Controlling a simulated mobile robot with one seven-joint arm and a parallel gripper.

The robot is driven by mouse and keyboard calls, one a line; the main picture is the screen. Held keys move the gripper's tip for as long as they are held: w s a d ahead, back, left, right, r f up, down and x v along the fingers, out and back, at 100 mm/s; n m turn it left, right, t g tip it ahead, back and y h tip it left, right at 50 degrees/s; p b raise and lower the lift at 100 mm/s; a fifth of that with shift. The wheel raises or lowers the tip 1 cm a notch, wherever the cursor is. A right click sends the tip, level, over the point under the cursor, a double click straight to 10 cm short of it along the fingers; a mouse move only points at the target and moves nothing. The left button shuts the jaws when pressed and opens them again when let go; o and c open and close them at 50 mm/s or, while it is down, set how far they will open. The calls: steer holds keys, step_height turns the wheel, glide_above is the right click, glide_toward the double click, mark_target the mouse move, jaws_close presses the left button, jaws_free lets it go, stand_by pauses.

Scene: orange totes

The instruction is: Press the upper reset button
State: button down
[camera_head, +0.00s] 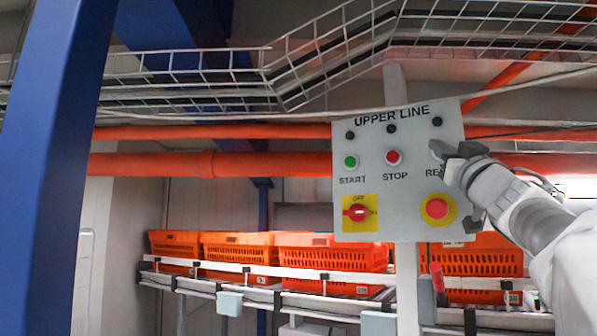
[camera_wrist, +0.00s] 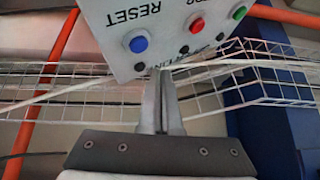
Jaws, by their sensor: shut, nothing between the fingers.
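The control panel (camera_head: 386,222) is a light grey box marked "UPPER LINE". Its blue reset button (camera_wrist: 137,41) shows in the wrist view, where the panel (camera_wrist: 115,15) appears upside down. In the head view my gripper (camera_head: 440,150) covers the reset button and part of its label. In the wrist view my gripper (camera_wrist: 160,73) is shut and empty, with its fingertips overlapping the panel's edge, below and right of the blue button. The fingertips do not cover the button there. I cannot tell how far they are from the panel face.
The panel also bears a green start button (camera_head: 351,161), a red stop button (camera_head: 393,157), a red rotary switch (camera_head: 357,212) and a red emergency button (camera_head: 437,208). Orange totes (camera_head: 330,262) stand on a conveyor behind. A wire cable tray (camera_head: 290,75) runs above; a blue post (camera_head: 55,160) stands left.

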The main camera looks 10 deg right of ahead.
steer(key=shift+s+a, duration=0.9)
steer(key=shift+s, duration=0.05)
steer(key=shift+w, duration=0.1)
